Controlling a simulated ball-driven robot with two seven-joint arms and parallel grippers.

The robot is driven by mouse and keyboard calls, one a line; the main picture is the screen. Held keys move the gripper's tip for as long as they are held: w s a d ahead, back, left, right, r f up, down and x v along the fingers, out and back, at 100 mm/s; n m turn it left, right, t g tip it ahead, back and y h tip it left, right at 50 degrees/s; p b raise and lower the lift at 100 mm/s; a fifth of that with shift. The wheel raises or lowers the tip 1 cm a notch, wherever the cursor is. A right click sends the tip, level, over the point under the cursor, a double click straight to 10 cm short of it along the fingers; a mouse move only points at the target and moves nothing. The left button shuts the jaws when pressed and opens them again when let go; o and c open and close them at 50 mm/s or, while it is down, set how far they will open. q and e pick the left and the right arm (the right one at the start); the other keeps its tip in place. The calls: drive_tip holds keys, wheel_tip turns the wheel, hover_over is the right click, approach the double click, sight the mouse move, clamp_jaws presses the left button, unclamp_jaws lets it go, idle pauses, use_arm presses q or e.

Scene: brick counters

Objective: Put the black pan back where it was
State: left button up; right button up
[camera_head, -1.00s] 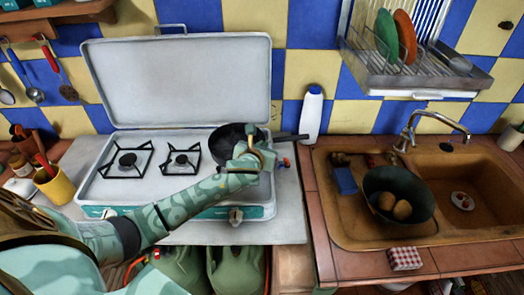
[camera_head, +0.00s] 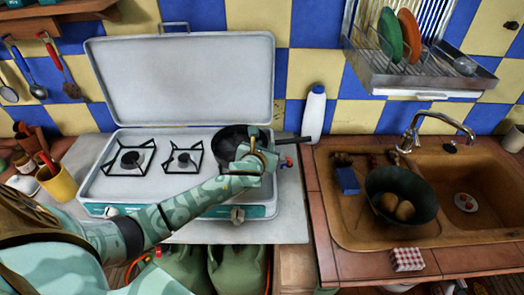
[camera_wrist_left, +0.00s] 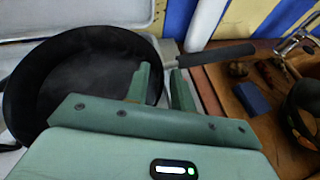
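The black pan (camera_head: 230,143) sits at the right end of the white stove (camera_head: 100,192), with its dark handle (camera_head: 290,137) pointing right. It also shows large in the left wrist view (camera_wrist_left: 75,75), with the handle (camera_wrist_left: 222,53) reaching right. My left gripper (camera_wrist_left: 162,85) is at the pan's right side, by the root of the handle. Its two green fingers stand apart, and nothing is seen clamped between them. In the head view my left gripper (camera_head: 258,150) covers part of the pan's right side. Whether the fingers touch the pan is unclear. My right gripper is out of view.
Two burners with black grates (camera_head: 130,159) are bare on the left. A white bottle (camera_head: 314,114) stands behind the handle. The sink (camera_head: 350,226) at right holds a dark bowl (camera_head: 401,190) with round brown items. A yellow cup (camera_head: 60,186) stands left.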

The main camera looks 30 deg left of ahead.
use_arm(q)
drive_tip(key=p+v, duration=0.3)
drive_tip(key=v, duration=0.9)
